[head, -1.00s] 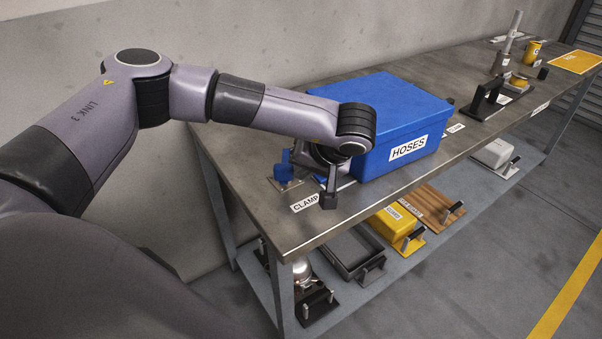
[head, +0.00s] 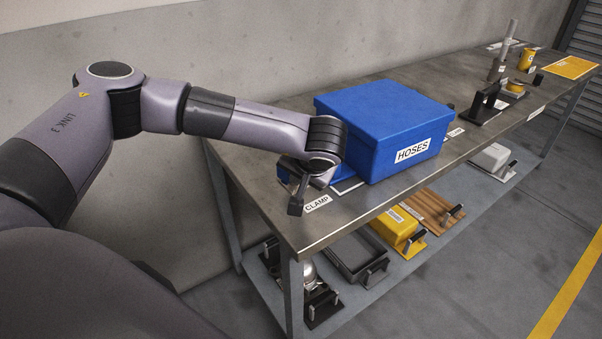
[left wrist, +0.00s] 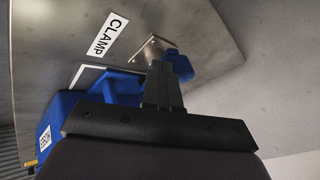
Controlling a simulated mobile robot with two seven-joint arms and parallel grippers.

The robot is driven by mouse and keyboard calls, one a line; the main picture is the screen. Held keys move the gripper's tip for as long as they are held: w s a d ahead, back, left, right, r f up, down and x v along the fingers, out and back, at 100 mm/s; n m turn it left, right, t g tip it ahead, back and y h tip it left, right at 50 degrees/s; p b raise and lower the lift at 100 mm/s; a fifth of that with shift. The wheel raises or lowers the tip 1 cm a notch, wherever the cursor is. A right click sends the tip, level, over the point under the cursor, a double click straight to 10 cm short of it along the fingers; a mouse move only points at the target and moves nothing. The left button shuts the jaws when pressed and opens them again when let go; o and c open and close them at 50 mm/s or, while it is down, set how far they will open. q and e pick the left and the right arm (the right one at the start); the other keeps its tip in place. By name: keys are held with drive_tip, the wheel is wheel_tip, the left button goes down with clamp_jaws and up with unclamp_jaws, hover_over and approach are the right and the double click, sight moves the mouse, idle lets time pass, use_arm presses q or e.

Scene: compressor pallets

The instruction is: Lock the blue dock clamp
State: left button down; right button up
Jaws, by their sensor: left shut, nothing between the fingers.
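The blue dock clamp (left wrist: 180,66) is on a metal plate (left wrist: 152,50) fixed to the bench top, beside the CLAMP label (left wrist: 108,37). My left gripper (left wrist: 161,66) is shut and empty. In the left wrist view its fingertips are right beside the blue part of the clamp; I cannot tell if they touch it. My right gripper is in neither view.
A large blue HOSES box (head: 385,130) stands on the bench (head: 262,200) just right of my wrist. A black bracket (head: 486,103) and small yellow and grey items stand farther along. The lower shelf (head: 385,283) holds several handled things. A wall is behind.

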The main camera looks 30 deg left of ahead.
use_arm(q)
drive_tip(key=shift+s, duration=0.1)
idle(0.5)
drive_tip(key=d, duration=0.4)
drive_tip(key=shift+s+d+r, duration=0.15)
drive_tip(key=shift+d+r, duration=0.2)
drive_tip(key=v, duration=0.9)
drive_tip(key=shift+s+a, duration=0.25)
drive_tip(key=shift+a, duration=0.05)
